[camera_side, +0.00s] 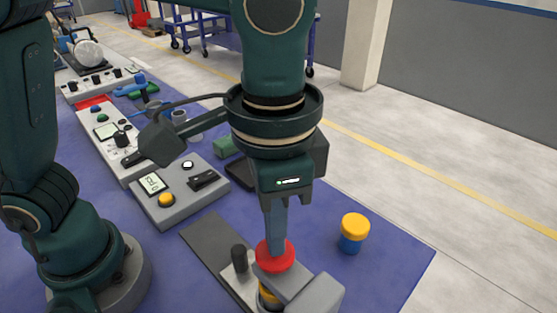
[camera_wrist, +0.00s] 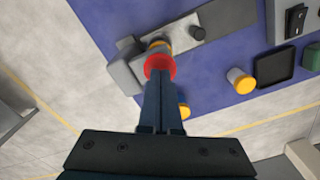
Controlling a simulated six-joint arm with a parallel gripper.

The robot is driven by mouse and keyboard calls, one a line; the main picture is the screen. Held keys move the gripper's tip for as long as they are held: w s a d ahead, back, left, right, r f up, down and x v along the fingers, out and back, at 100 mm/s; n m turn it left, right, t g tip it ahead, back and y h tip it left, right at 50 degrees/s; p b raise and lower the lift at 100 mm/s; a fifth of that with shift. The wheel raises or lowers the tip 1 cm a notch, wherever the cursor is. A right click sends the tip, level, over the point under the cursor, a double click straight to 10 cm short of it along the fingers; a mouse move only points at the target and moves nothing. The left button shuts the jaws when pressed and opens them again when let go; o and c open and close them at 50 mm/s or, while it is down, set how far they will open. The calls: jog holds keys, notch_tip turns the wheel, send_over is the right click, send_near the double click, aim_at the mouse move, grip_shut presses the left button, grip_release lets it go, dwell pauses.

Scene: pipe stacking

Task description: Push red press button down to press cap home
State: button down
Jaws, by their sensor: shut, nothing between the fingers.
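The red press button (camera_side: 275,257) is a round disc on top of a small grey press (camera_side: 316,297). My gripper (camera_side: 275,241) is shut and empty, pointing down, with its tips at the top of the button. They look in contact, but I cannot be sure. In the wrist view, the shut fingertips (camera_wrist: 160,82) overlap the near edge of the red button (camera_wrist: 160,65). A yellow cap (camera_side: 268,295) shows beneath the button in the press, partly hidden. I cannot tell whether it is fully seated.
A blue piece with a yellow top (camera_side: 353,232) stands on the purple mat (camera_side: 390,262) to the right. A dark knob (camera_side: 239,258) stands left of the button. A grey control box (camera_side: 180,195) and a black tray (camera_wrist: 274,67) lie farther off.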

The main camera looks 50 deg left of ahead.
jog(key=shift+f, duration=1.05)
dwell(0.4)
jog(key=shift+r, duration=3.55)
jog(key=shift+w+a, duration=0.1)
jog(key=a+r+n+t, duration=0.2)
jog(key=a+r+n, duration=0.15)
jog(key=a, duration=0.65)
jog(key=s+a+f+n+t, duration=0.2)
jog(key=a+f+t, duration=0.1)
jog(key=a+f, duration=0.3)
jog(key=shift+s+a+f+t, duration=0.2)
jog(key=shift+a+f+t, duration=0.15)
jog(key=shift+f, duration=0.7)
